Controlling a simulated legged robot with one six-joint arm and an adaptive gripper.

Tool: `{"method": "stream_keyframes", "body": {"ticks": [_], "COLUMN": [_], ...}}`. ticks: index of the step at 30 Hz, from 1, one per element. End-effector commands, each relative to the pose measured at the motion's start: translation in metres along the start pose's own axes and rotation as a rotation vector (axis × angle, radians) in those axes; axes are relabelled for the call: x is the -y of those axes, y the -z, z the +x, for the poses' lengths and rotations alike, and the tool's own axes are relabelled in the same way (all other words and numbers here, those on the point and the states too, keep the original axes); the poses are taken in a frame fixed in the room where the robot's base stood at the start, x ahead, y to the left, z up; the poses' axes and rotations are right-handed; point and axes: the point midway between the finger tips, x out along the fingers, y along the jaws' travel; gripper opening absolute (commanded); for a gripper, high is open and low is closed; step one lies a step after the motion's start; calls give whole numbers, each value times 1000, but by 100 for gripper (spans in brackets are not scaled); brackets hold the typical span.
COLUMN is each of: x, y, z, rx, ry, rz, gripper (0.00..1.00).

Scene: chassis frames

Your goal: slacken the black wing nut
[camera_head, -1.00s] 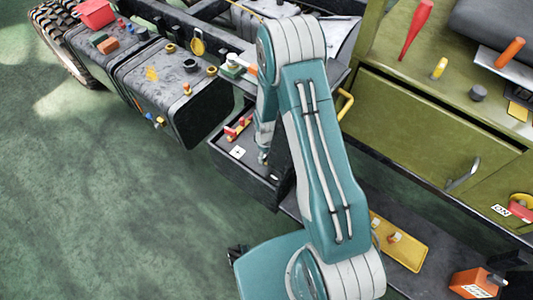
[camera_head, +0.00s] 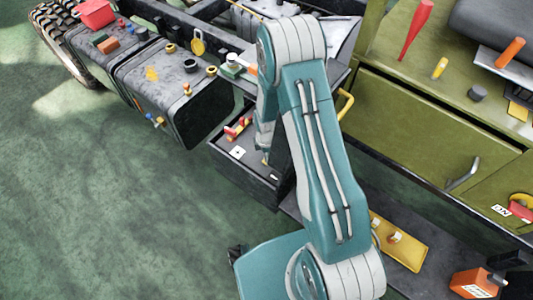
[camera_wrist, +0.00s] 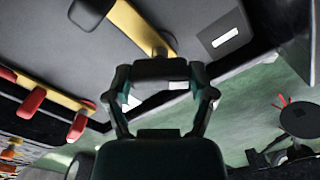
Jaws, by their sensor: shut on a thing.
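My gripper (camera_wrist: 160,78) is in the middle of the wrist view, its two fingers closed in on a dark piece between the tips. I take this piece to be the black wing nut (camera_wrist: 160,68), but its shape is hard to make out. A yellow bar (camera_wrist: 137,24) ends just behind it, and a black knob-like part (camera_wrist: 90,12) sits further up that bar. In the head view my arm hides the gripper and the nut, over the dark open tray (camera_head: 247,174) beside the green cabinet.
Red levers (camera_wrist: 32,102) on another yellow bar stand at the left in the wrist view; they also show in the tray (camera_head: 238,128). A black tank (camera_head: 175,85) is left of the tray. The green floor (camera_head: 110,210) is clear.

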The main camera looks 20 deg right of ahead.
Motion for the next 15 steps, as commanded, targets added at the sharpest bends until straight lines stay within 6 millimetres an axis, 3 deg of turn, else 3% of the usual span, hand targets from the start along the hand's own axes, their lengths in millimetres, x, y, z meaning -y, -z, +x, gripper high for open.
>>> {"method": "stream_keyframes", "body": {"ticks": [15], "x": [-5], "y": [1], "z": [-2], "rx": [0], "ry": [-14], "rz": [-121], "gripper": [24]}}
